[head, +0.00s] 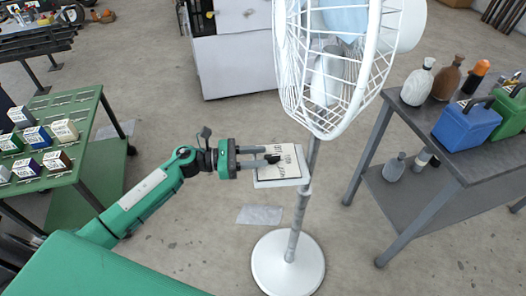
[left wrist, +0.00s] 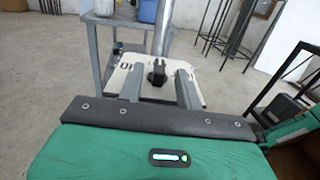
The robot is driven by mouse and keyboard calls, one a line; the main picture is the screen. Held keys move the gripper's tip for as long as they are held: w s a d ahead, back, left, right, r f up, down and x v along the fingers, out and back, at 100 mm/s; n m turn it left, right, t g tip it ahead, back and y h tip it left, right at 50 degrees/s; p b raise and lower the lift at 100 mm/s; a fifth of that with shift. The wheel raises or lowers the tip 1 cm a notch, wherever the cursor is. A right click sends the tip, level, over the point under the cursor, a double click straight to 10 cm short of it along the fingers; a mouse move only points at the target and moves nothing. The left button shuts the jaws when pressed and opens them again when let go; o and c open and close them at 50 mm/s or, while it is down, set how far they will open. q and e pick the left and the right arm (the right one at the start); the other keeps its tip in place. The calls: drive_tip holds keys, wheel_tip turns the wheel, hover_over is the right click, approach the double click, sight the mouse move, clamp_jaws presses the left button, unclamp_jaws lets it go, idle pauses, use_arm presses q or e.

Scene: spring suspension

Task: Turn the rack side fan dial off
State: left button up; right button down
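A white standing fan (head: 345,50) stands in the middle of the head view on a round white base (head: 288,265). A pale control panel (head: 292,178) with dark lettering sits on its pole. The panel's black dial (head: 273,159) also shows in the left wrist view (left wrist: 157,73). My left gripper (head: 266,157) reaches the panel from the left. In the left wrist view its two fingers (left wrist: 160,84) are apart, with the dial between and just beyond them and gaps on both sides. The dial's exact setting is too small to read. My right gripper is not in view.
A green rack (head: 92,120) with small boxes stands at the left. A grey table (head: 470,160) with bottles, a blue case (head: 466,124) and a green case stands at the right. A white cabinet (head: 235,65) is behind. The floor around the fan base is mostly clear.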

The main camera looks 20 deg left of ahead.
use_arm(q)
drive_tip(key=shift+x, duration=1)
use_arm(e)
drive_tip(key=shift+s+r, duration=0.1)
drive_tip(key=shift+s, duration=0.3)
use_arm(q)
clamp_jaws()
